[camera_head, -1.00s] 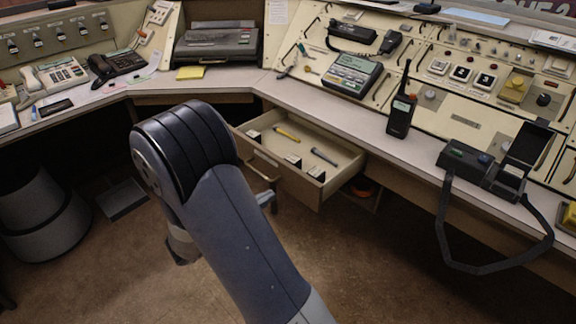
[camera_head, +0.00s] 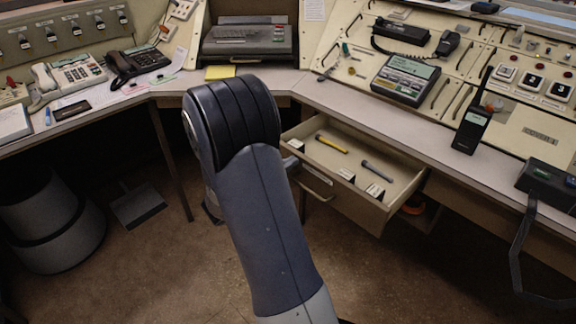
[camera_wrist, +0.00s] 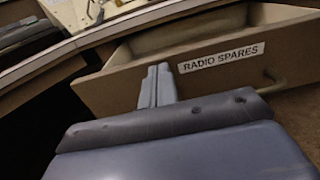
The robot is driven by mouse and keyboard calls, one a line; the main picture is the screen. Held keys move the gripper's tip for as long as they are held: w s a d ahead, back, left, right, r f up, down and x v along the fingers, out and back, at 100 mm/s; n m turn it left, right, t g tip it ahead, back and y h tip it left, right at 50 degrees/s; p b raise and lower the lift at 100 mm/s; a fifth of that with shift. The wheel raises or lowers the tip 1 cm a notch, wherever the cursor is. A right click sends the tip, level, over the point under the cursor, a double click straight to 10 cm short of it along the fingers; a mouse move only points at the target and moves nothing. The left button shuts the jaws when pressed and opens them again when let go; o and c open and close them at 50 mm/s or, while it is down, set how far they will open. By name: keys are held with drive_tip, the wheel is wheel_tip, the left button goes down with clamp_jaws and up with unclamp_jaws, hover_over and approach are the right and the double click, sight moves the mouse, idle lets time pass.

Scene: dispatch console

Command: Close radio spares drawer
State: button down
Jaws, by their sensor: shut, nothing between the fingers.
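The radio spares drawer (camera_head: 352,203) stands open below the desk, right of my arm in the head view. Its front, with a "RADIO SPARES" label (camera_wrist: 222,57), fills the upper part of the wrist view. The drawer's handle (camera_head: 316,187) is on its front; part of it also shows right of my gripper in the wrist view (camera_wrist: 272,82). My gripper (camera_wrist: 158,72) is shut and empty, at the drawer front left of the label. I cannot tell whether it touches. In the head view my arm hides most of the gripper.
Inside the drawer lie a yellow-handled tool (camera_head: 331,144), a grey tool (camera_head: 377,170) and small labelled dividers. The desk edge (camera_head: 390,135) runs above the drawer. A handheld radio (camera_head: 470,133) stands on the desk. A dark bin (camera_head: 50,220) and dustpan (camera_head: 138,205) are on the floor at left.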

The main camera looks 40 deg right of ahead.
idle(0.3)
hover_over(341, 147)
drive_tip(key=a, duration=0.1)
drive_tip(key=shift+s+a, duration=0.1)
drive_tip(key=shift+s, duration=0.1)
drive_tip(key=shift+w+d+b, duration=0.1)
drive_tip(key=shift+d+b, duration=0.2)
drive_tip(key=shift+d, duration=0.25)
drive_tip(key=shift+d+r, duration=0.1)
drive_tip(key=shift+r, duration=0.15)
